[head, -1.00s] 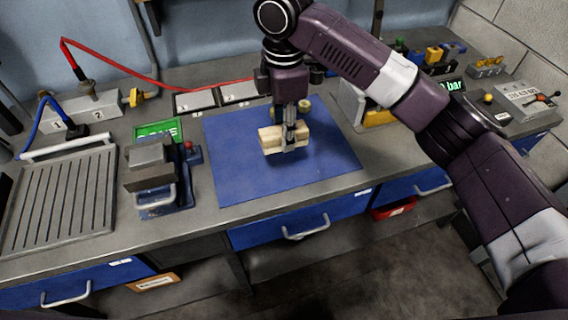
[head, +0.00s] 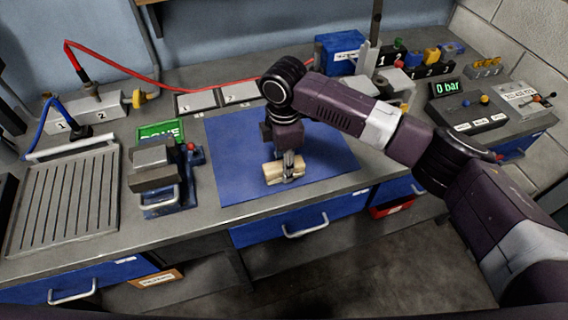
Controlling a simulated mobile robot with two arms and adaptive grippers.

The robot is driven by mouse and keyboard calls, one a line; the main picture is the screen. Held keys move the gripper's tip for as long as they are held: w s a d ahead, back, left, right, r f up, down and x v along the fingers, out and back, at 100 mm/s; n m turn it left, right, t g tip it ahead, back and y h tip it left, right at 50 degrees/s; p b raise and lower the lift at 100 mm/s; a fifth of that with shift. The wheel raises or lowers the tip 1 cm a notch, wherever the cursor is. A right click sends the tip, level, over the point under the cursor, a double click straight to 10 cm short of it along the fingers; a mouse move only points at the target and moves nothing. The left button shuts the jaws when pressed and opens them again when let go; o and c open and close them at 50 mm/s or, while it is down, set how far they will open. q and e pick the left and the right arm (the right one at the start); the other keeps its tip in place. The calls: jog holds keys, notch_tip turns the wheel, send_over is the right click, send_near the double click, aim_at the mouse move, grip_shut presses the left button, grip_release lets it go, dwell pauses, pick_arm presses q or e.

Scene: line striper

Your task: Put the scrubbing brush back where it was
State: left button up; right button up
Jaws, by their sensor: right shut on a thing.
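The scrubbing brush, seen as a pale wooden block (head: 272,175), is at the front middle of the blue mat (head: 232,190). My right gripper (head: 288,172) points down and is shut on the brush. The brush is at or just above the mat; I cannot tell whether it touches. Its bristles do not show. My left gripper is not in view.
A vise (head: 155,180) and a grooved tray (head: 65,205) stand left of the mat. A green DONE sign (head: 160,130) is behind the vise. A box with a 0 bar display (head: 465,100) stands at the right. Most of the mat is clear.

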jog(key=o, duration=1.1)
jog(key=shift+f, duration=0.1)
jog(key=shift+o, duration=0.2)
notch_tip(320, 180, up, 12)
jog(key=b, duration=0.2)
jog(key=shift+r+b, duration=0.2)
jog(key=shift+b, duration=0.2)
jog(key=shift+f, duration=0.1)
